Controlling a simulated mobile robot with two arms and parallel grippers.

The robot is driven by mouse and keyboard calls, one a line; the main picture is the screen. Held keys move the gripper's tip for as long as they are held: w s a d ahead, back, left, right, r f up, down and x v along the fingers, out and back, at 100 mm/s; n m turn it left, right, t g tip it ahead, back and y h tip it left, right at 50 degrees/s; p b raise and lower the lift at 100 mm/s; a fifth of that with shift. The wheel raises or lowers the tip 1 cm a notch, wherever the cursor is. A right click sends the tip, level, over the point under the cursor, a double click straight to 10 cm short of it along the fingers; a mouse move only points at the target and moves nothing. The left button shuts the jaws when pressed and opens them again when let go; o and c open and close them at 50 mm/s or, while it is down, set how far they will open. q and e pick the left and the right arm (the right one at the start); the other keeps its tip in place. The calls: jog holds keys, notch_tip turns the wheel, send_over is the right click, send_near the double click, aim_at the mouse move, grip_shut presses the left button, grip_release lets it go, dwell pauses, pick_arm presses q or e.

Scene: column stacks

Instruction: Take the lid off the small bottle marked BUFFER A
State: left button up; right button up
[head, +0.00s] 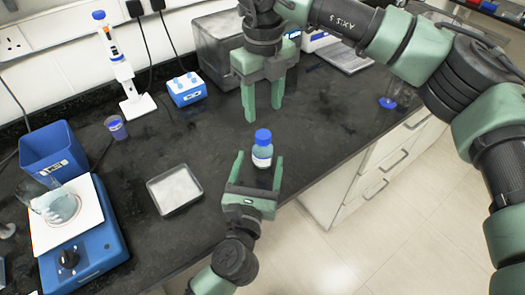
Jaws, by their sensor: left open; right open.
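A small clear bottle (262,157) with a blue lid (263,137) and a white label stands upright on the black bench. The print on the label is too small to read. My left gripper (256,172) is open, its two fingers pointing away from me on either side of the bottle; I cannot tell whether they touch it. My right gripper (263,108) is open and empty, pointing down above and slightly behind the bottle's lid.
A white square tray (174,190) lies left of the bottle. A blue hotplate (84,245) with a beaker (58,206), a blue bin (52,152), a pipette stand (130,90) and a blue rack (186,90) stand further left. The bench's front edge is close on the right.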

pick_arm(q)
jog(key=w, duration=0.2)
jog(key=w+d, duration=0.1)
jog(key=w, duration=0.4)
jog(key=shift+w+d+f, duration=0.2)
jog(key=shift+f, duration=0.2)
grip_shut()
